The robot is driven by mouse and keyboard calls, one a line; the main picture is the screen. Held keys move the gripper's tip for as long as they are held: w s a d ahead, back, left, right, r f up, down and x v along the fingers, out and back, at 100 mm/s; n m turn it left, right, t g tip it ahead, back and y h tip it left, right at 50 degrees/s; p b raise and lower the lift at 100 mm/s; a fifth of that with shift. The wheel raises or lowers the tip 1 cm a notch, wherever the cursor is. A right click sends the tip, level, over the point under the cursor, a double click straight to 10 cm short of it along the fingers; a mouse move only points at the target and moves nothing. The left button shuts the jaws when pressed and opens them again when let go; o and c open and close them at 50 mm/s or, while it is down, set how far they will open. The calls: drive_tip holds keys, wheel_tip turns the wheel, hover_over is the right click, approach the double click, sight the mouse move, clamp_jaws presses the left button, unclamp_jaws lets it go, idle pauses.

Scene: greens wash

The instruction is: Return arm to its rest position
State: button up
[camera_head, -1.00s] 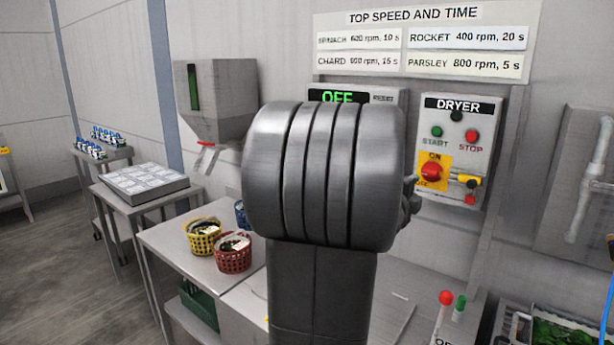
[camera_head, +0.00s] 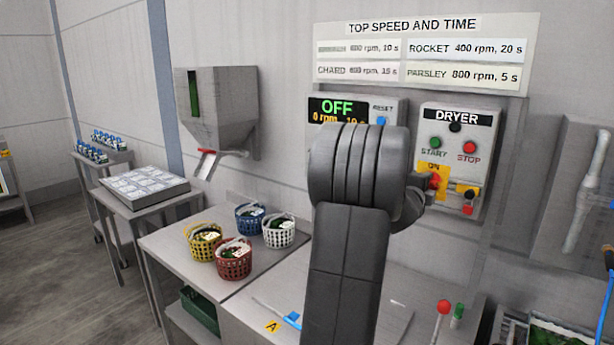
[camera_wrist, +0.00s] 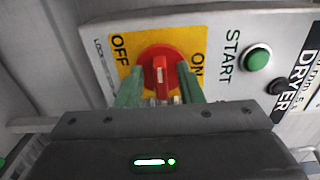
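My gripper (camera_wrist: 158,92) is at the dryer panel (camera_head: 488,117). In the wrist view its two green fingers stand apart, one on each side of the red rotary switch (camera_wrist: 160,68) on its yellow OFF/ON plate. I see no clear grip on the switch handle, and contact cannot be told. In the head view the switch (camera_head: 435,181) is partly covered by my gripper. My dark arm rises in the middle of the head view, bent toward the panel.
A display (camera_head: 337,108) reads OFF and 0 rpm. Yellow (camera_head: 204,245), red (camera_head: 234,264), blue (camera_head: 250,219) and white (camera_head: 279,235) baskets stand on the steel table (camera_head: 175,252). A hopper (camera_head: 222,105) hangs above. A red-knobbed lever (camera_head: 443,307) stands at lower right.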

drive_tip(key=m, duration=0.7)
drive_tip(key=m+b, duration=0.1)
drive_tip(key=m, duration=0.3)
drive_tip(key=shift+s+r, duration=0.2)
drive_tip(key=shift+r, duration=0.05)
idle(0.3)
